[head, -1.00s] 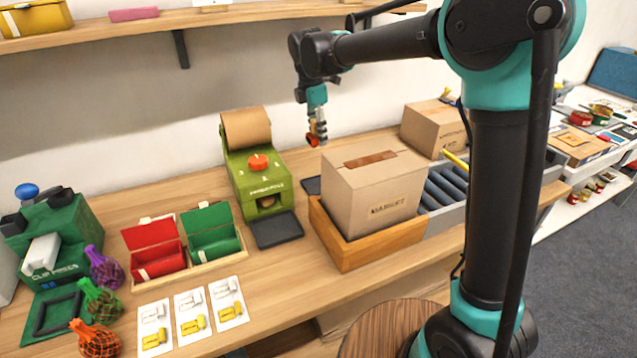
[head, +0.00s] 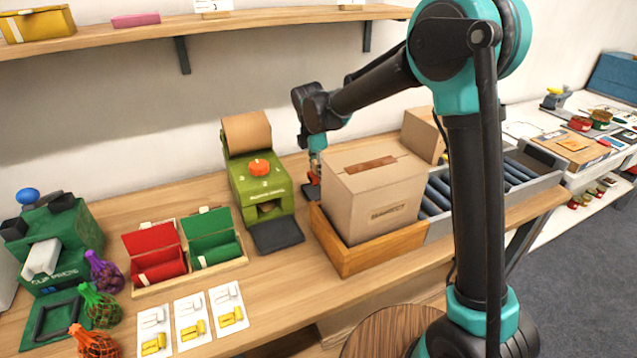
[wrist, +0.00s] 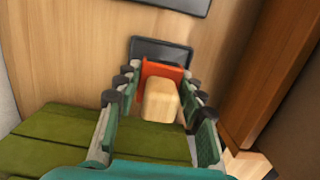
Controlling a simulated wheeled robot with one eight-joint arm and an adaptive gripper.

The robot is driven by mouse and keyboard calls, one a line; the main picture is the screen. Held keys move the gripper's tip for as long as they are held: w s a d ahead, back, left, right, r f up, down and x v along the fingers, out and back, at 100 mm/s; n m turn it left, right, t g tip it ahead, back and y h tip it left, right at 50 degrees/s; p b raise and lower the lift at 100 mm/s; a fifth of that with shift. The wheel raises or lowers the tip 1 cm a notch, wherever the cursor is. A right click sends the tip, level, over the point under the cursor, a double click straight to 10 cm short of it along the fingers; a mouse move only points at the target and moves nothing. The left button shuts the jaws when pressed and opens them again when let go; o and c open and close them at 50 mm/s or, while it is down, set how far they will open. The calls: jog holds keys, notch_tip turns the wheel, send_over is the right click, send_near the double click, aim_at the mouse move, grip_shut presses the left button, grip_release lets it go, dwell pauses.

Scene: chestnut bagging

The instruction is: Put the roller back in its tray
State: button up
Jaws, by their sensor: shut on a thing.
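The roller has a pale wooden handle (wrist: 160,100) and an orange-red head (wrist: 150,69). My gripper (wrist: 161,82) is shut on it, with a finger on each side of the handle. The dark roller tray (wrist: 177,52) lies flat on the table, just beyond the roller head in the wrist view. The head overlaps the tray's near part there. I cannot tell whether they touch.
A cardboard box (head: 378,195) stands in a wooden crate (head: 345,262) close to the right of my gripper. A green machine (head: 259,185) with a dark mat (head: 277,235) is close on the left. The wall is behind. Red and green bins (head: 155,252) stand farther left.

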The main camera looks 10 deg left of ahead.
aim_at(319, 191)
jog(key=shift+f, duration=1.95)
jog(key=shift+f, duration=0.1)
jog(key=shift+f, duration=0.45)
grip_shut()
jog(key=o, duration=1)
grip_release()
jog(key=shift+r, duration=0.1)
jog(key=r, duration=0.8)
jog(key=s+a+r, duration=0.1)
jog(key=r, duration=0.4)
jog(key=shift+a, duration=0.1)
